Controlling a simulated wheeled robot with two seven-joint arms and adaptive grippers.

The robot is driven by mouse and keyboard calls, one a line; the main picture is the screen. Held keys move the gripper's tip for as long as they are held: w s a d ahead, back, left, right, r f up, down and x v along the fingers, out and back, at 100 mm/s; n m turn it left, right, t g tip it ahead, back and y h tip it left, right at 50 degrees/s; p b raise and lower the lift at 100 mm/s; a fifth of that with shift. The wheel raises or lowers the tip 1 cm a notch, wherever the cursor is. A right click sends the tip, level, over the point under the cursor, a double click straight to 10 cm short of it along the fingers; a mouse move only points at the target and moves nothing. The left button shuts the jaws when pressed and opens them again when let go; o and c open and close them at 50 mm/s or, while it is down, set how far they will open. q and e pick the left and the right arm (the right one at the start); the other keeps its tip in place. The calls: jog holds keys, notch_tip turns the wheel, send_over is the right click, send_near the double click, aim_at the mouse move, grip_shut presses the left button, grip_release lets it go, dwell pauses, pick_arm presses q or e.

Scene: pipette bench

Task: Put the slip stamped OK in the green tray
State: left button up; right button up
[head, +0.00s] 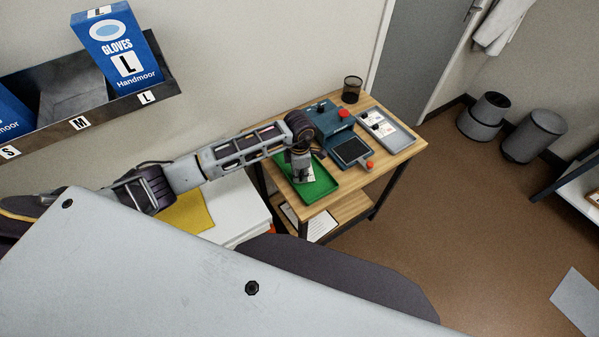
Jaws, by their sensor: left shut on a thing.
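The green tray (321,188) lies at the near left of the small wooden table in the head view. My left gripper (301,179) points down over the tray and is shut on a white slip (311,177), of which only a small part shows. I cannot read any stamp on it, nor tell whether it touches the tray floor. A grey tray (401,137) with several white slips or cards lies at the table's far right. My right gripper is not in view.
A dark blue device (324,115) with a red button and a dark pad (352,150) stand beside the green tray. A black mesh cup (351,89) stands at the back corner. A glove shelf (110,108) hangs on the wall at left.

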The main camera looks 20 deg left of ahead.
pick_arm(q)
jog(key=shift+f, duration=0.2)
jog(key=o, duration=0.5)
jog(key=shift+r, duration=0.2)
jog(key=shift+r, duration=0.25)
notch_tip(320, 180, up, 12)
jog(key=b, duration=0.2)
jog(key=shift+f, duration=0.25)
dwell(0.4)
